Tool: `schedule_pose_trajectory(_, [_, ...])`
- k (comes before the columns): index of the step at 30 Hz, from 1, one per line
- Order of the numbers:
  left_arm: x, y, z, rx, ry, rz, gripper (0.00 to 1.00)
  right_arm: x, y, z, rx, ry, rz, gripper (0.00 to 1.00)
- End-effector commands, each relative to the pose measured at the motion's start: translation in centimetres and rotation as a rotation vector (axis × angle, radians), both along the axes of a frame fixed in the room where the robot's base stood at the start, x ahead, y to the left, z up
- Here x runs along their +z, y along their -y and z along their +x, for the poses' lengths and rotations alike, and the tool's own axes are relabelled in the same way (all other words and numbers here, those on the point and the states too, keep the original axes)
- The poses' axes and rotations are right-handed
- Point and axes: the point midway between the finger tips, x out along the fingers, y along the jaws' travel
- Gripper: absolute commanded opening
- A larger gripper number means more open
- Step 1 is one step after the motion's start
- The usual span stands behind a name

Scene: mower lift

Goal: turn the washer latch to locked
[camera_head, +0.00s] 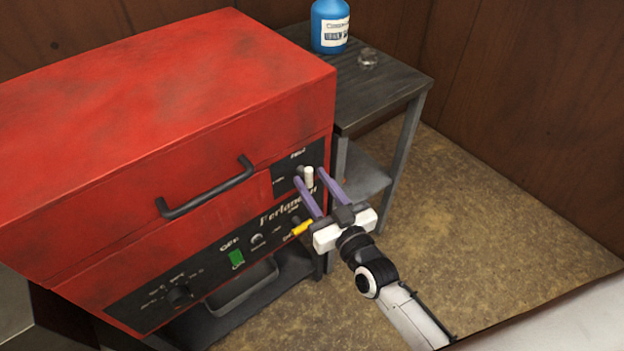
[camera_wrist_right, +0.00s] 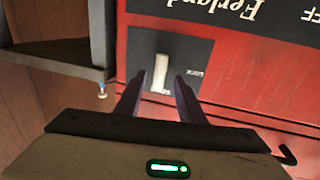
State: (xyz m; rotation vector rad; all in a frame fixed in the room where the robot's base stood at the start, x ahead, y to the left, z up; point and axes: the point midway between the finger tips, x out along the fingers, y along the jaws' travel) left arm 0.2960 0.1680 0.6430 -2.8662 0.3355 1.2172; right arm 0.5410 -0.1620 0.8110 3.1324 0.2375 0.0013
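The washer latch is a short white lever (camera_head: 309,177) on a small black panel at the right end of the red washer's (camera_head: 150,110) front. In the right wrist view the lever (camera_wrist_right: 161,72) stands along the picture's height, and a "LOCK" label lies to its right, upside down. In the head view that label's side is left of the lever. My right gripper (camera_head: 308,176) is open, one purple finger on each side of the lever. The wrist view shows the fingers (camera_wrist_right: 158,84) apart, with the lever's end between their tips; contact is unclear. My left gripper is not in view.
A dark handle (camera_head: 207,187) sticks out from the lid, left of the latch. Below are a yellow lever (camera_head: 302,228), a green switch (camera_head: 236,258) and a dark knob (camera_head: 180,294). A grey side table (camera_head: 390,90) with a blue bottle (camera_head: 329,27) stands behind right. Floor at right is clear.

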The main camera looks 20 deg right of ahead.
Motion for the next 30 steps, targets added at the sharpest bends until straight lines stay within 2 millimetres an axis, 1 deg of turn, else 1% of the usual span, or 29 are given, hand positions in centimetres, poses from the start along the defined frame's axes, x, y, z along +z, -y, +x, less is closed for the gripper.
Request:
schedule_pose_trajectory(1, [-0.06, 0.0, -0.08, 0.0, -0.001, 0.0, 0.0, 0.01, -0.11, 0.52, 0.0, 0.0, 0.0, 0.35])
schedule_pose_trajectory(4, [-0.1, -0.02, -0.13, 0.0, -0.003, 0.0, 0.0, -0.01, -0.2, 0.98, 0.001, -0.001, 0.0, 0.35])
schedule_pose_trajectory(12, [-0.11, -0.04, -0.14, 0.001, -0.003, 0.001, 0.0, -0.02, -0.21, 1.11, 0.001, -0.001, 0.0, 0.35])
schedule_pose_trajectory(14, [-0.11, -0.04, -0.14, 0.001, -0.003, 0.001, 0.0, -0.02, -0.21, 1.1, 0.0, -0.001, 0.0, 0.27])
schedule_pose_trajectory(18, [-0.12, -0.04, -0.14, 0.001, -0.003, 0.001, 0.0, -0.02, -0.2, 1.09, 0.0, -0.001, 0.0, 0.03])
schedule_pose_trajectory(19, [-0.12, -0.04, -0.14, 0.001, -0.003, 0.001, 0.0, -0.02, -0.2, 1.09, 0.0, -0.001, 0.0, 0.0])
schedule_pose_trajectory(26, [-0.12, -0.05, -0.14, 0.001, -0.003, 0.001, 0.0, -0.04, -0.19, 1.07, 0.0, 0.003, -0.011, 0.0])
schedule_pose_trajectory(30, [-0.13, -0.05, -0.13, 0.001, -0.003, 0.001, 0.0, -0.09, -0.24, 1.06, 0.0, 0.016, -0.048, 0.0])
